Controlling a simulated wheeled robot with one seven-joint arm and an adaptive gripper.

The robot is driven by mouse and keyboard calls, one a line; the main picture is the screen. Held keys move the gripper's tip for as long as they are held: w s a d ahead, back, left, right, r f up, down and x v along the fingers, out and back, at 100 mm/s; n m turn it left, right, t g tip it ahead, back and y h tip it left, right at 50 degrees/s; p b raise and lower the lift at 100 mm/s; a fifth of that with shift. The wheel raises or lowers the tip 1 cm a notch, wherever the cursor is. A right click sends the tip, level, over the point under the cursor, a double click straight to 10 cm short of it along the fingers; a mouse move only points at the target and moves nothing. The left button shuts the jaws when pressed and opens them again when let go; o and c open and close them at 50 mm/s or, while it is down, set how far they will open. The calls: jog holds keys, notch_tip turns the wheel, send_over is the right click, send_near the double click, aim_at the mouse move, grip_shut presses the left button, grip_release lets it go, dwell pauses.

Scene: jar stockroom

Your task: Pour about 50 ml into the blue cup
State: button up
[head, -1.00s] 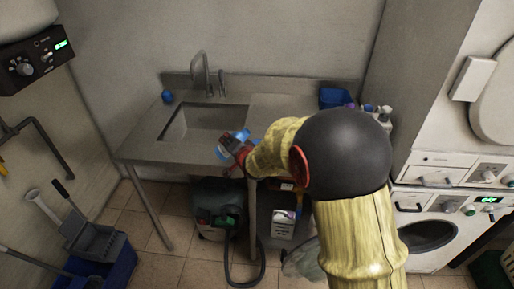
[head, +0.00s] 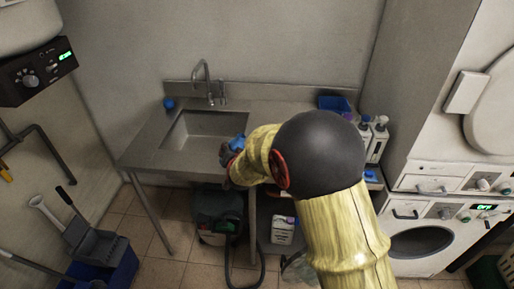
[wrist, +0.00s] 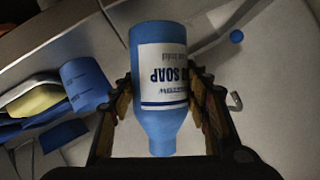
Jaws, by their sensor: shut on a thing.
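My gripper (wrist: 160,110) is shut on a blue bottle (wrist: 160,37), with a finger on each side. Its white label reads "SOAP" upside down in the wrist view, and its narrow end points to the bottom of that picture. In the head view the bottle (head: 239,143) is partly hidden by my gripper (head: 229,156), near the sink's front right corner. A blue cylinder (wrist: 85,85), which looks like the blue cup, is left of the gripper and apart from the bottle in the wrist view. I cannot pick it out in the head view, where my arm covers part of the counter.
A sink basin (head: 200,132) with a tap (head: 206,80) is set in the grey counter (head: 150,150). A small round blue thing (head: 168,103) is at the back left. A blue tub (head: 335,103) and white bottles (head: 378,140) stand at the right, near a washing machine (head: 425,242).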

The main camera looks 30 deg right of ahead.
jog(key=shift+a+r+h+p, duration=0.1)
jog(key=shift+r+h+p, duration=0.15)
jog(key=shift+p, duration=0.55)
jog(key=n+p, duration=0.1)
jog(key=p, duration=0.1)
jog(key=h+p, duration=0.1)
jog(key=p, duration=0.1)
jog(key=shift+w+a+f+n, duration=0.15)
jog(key=shift+a+n, duration=0.1)
jog(key=shift+n, duration=0.15)
jog(key=shift+f+n+h+p, duration=0.35)
jog(key=shift+n+h+p, duration=0.4)
jog(key=shift+p, duration=0.45)
